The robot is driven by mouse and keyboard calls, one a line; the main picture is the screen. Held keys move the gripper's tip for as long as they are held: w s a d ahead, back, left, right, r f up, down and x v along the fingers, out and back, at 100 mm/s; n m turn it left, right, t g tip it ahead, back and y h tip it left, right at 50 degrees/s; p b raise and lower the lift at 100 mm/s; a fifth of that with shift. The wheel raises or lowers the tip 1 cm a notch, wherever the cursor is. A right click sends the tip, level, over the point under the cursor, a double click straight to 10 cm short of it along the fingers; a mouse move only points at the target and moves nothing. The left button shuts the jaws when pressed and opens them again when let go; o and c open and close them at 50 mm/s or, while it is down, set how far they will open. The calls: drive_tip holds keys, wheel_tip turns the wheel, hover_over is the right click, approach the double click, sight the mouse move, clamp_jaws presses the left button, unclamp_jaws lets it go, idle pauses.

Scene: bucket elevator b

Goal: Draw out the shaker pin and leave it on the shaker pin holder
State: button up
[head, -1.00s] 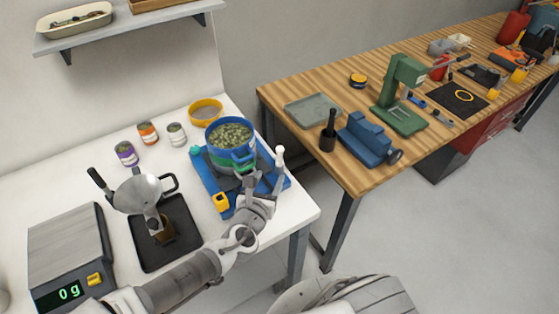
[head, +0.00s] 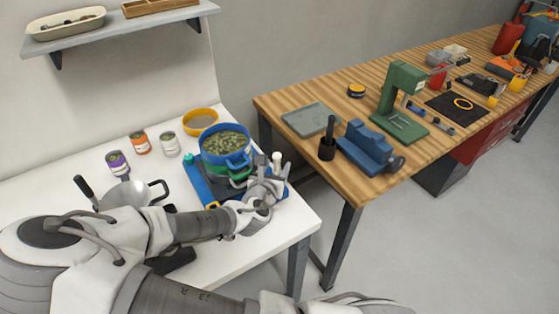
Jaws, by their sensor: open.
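The shaker is a blue base (head: 197,183) on the white table, carrying a blue sieve pot (head: 226,158) filled with green bits above a green ring. A pale upright knob (head: 277,157) stands at the base's right side; it may be the shaker pin, but I cannot be sure. A small teal knob (head: 190,158) shows at the base's back left. My gripper (head: 264,172) is open at the right side of the shaker, close to the pale knob. My wrist hides the base's front right, and contact cannot be told. I cannot identify the pin holder.
Several small cans (head: 141,143) and a yellow-rimmed sieve (head: 200,120) stand behind on the white table (head: 285,228). A metal pan (head: 125,194) is at left, partly behind my arm. A wooden workbench (head: 275,105) with a blue vise (head: 368,147) stands right, across a gap.

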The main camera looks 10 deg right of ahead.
drive_tip(key=shift+x, duration=2.35)
clamp_jaws()
